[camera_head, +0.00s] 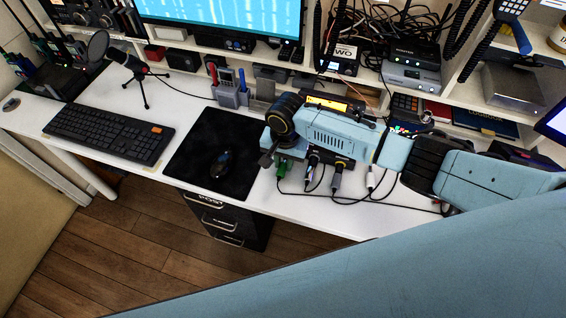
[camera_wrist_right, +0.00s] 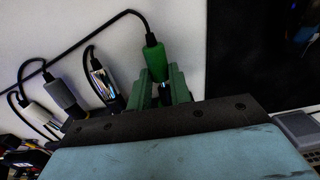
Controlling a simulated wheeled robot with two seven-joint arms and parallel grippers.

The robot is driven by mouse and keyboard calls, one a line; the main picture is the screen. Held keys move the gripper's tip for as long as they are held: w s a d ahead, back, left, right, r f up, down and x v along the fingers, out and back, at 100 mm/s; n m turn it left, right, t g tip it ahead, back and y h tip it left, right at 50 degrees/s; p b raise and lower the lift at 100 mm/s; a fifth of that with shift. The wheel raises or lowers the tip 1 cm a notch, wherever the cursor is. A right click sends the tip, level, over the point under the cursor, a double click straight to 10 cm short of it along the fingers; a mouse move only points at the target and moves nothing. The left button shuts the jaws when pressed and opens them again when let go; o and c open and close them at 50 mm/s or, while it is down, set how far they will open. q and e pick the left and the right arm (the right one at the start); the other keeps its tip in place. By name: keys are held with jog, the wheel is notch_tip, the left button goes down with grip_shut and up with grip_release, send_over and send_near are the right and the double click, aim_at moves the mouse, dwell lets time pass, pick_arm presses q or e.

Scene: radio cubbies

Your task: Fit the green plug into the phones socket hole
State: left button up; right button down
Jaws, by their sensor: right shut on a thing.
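The green plug (camera_head: 281,170) hangs at the front of the desk below my right wrist, with a dark cable. It also shows in the right wrist view (camera_wrist_right: 156,62). My right gripper (camera_wrist_right: 163,88) is shut on the green plug, between its green fingers. The radio with an orange display (camera_head: 327,104) stands behind my right arm, which covers much of its front. The phones socket hole cannot be made out in either view. My left gripper is not in view.
Beside the green plug are a silver plug (camera_head: 311,174), a grey plug (camera_head: 336,180) and a white plug (camera_head: 371,178), with loose cables. A black mat (camera_head: 200,137) bears a mouse (camera_head: 221,163). A keyboard (camera_head: 110,134) lies at the left.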

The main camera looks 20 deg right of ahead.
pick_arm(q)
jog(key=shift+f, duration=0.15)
pick_arm(e)
jog(key=shift+w+d, duration=0.35)
jog(key=shift+w, duration=0.15)
jog(key=c, duration=1.2)
grip_release()
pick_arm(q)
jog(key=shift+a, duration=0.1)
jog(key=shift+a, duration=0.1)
pick_arm(e)
jog(key=shift+r, duration=0.15)
pick_arm(q)
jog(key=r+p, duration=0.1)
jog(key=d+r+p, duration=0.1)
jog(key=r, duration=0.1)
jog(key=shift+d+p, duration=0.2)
jog(key=shift+p, duration=0.2)
pick_arm(e)
notch_tip(320, 180, up, 13)
jog(key=shift+d, duration=0.15)
jog(key=shift+s, duration=0.15)
